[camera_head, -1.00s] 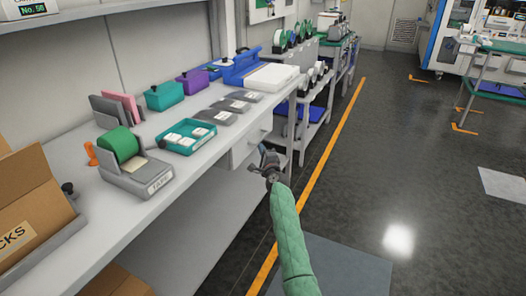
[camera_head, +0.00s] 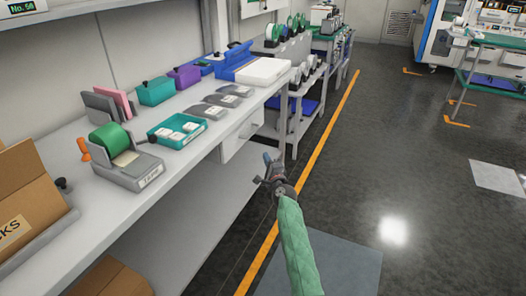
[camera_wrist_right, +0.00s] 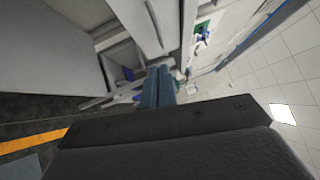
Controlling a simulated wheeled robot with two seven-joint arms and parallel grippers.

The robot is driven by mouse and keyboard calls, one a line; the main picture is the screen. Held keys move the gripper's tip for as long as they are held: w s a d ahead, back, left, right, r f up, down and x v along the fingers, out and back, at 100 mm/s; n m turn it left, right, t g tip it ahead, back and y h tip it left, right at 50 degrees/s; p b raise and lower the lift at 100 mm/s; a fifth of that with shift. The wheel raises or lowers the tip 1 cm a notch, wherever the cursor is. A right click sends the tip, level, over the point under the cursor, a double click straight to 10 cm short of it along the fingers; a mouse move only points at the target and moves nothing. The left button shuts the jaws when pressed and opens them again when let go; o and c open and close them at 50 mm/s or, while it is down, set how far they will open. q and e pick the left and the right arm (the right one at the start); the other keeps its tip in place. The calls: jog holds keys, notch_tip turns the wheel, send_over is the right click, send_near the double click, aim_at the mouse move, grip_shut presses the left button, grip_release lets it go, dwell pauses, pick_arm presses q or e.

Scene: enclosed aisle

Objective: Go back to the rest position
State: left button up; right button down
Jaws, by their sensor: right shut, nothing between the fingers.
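My right gripper (camera_head: 267,160) shows in the head view at the end of my green-sleeved arm. It is just off the front edge of the white workbench (camera_head: 120,215), beside the drawer (camera_head: 238,137), over the aisle floor. In the right wrist view its fingers (camera_wrist_right: 158,88) are together with nothing between them. I cannot tell from the head view whether it touches the bench; a gap seems to show. My left gripper is not in view.
The bench carries a tape dispenser (camera_head: 125,160), a teal tray (camera_head: 177,131), dark flat trays (camera_head: 217,101) and a cardboard box (camera_head: 28,200). A cart with reels (camera_head: 300,90) stands beyond.

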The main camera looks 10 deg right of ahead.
jog(key=s+a+r+n+g+y, duration=0.2)
jog(key=s+a+n+g+y, duration=0.45)
jog(key=n, duration=0.85)
jog(key=s+d+f+n+g+h+p, duration=0.1)
jog(key=s+d+n+g+h+p, duration=0.15)
jog(key=s, duration=1.05)
jog(key=s+d+f+n+g+h+p, duration=0.1)
jog(key=s+d+g+h, duration=0.15)
jog(key=s, duration=0.95)
jog(key=s+d+f+n+g+h+p, duration=0.1)
jog(key=s+g+h, duration=0.15)
jog(key=s, duration=1.05)
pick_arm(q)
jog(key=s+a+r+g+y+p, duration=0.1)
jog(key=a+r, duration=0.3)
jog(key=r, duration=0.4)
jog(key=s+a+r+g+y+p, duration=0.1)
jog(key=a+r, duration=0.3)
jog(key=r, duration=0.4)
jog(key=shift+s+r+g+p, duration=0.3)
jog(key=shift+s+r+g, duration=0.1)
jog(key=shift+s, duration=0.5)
pick_arm(e)
jog(key=s+f+g, duration=0.1)
jog(key=s+f, duration=0.2)
jog(key=s, duration=0.6)
jog(key=s+f+g, duration=0.2)
jog(key=s+f, duration=0.2)
jog(key=s, duration=0.5)
jog(key=shift+h, duration=0.3)
